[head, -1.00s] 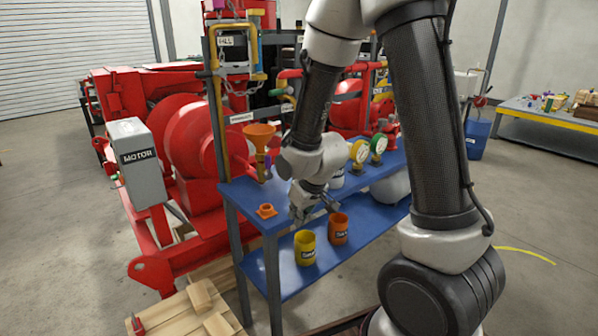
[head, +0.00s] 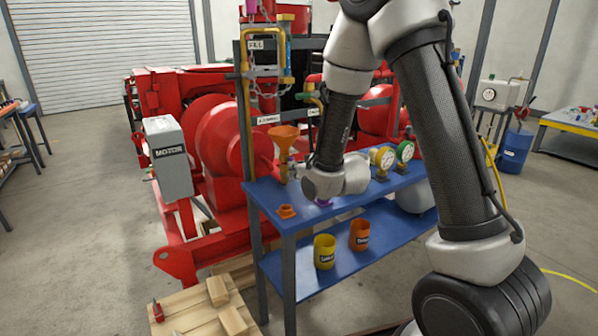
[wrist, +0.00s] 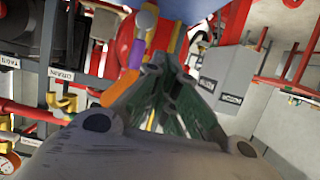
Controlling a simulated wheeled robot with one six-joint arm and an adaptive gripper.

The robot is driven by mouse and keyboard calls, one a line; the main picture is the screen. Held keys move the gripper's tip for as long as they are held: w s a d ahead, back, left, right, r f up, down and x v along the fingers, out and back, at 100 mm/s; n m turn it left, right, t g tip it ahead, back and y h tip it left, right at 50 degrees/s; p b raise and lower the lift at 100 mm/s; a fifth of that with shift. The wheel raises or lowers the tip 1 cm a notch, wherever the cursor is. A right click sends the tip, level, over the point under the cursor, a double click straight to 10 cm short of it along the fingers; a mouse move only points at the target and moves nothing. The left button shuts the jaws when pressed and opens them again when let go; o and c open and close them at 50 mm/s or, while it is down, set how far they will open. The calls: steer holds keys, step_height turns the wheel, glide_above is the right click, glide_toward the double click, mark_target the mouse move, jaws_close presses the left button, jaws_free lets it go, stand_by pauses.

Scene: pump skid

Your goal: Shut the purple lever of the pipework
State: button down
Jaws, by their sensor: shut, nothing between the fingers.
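A purple bar (wrist: 138,52), which looks like the lever, stands near the middle of the wrist view, with a pale rounded end above it. A small purple part (head: 252,7) also shows at the top of the pipe frame in the head view; I cannot tell whether it is the same piece. My gripper (wrist: 163,70) shows dark green fingers, shut and empty. In the picture its tips lie just right of the purple bar; contact cannot be told.
The grey motor box (head: 167,160) and red machinery stand left.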

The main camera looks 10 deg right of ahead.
steer(key=shift+x, duration=3.6)
steer(key=w+d, duration=0.2)
steer(key=d, duration=0.5)
steer(key=shift+w+f, duration=0.25)
steer(key=shift+r, duration=0.1)
steer(key=shift+r+v, duration=0.2)
steer(key=shift+v, duration=2.15)
steer(key=shift+r+v, duration=0.25)
steer(key=shift+v, duration=2.1)
steer(key=shift+w, duration=0.15)
